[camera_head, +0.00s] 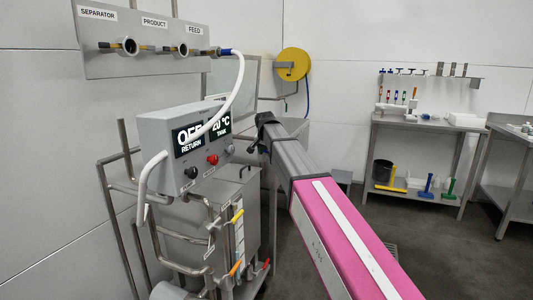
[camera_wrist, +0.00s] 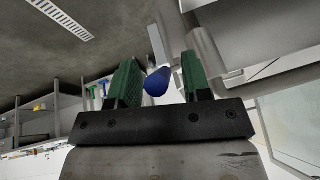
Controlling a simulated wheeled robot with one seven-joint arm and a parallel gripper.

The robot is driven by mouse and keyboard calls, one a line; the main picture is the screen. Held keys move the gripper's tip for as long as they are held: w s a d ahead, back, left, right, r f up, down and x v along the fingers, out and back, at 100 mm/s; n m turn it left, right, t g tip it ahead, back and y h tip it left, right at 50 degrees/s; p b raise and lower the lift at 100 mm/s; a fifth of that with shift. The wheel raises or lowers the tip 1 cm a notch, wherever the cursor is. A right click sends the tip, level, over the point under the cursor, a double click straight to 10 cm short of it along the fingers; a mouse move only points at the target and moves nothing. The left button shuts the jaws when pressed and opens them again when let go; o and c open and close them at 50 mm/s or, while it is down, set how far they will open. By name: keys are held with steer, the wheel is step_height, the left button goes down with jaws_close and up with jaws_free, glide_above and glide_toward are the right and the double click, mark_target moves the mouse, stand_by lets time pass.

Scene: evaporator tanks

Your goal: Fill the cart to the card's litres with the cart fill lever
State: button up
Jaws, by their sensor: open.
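My gripper (camera_wrist: 160,62) is open, its two green-padded fingers apart in the wrist view. A blue rounded handle end (camera_wrist: 157,81) on a pale stem shows between the fingers there; I cannot tell whether it is the cart fill lever or whether it touches a pad. The box's display (camera_head: 188,137) reads OFF, RETURN, and about 20 °C, TANK. No card with litres is readable.
A steel tank (camera_head: 235,190) with pipes and yellow, orange and red handles stands below the box. A white hose (camera_head: 236,85) hangs from the FEED port on the wall panel (camera_head: 110,60). A bench (camera_head: 415,126) stands back right, with clear floor before it.

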jaws_close()
steer(key=shift+s+f+t, duration=0.35)
steer(key=shift+f+t, duration=0.05)
steer(key=shift+f, duration=0.1)
steer(key=shift+s+a+f+t+h, duration=0.1)
steer(key=shift+f+t+h, duration=0.35)
steer(key=shift+f+t, duration=0.6)
steer(key=shift+s+a+f+t+h, duration=0.1)
steer(key=shift+f+t+h, duration=0.35)
steer(key=shift+f+t, duration=0.55)
steer(key=shift+r, duration=0.15)
jaws_free()
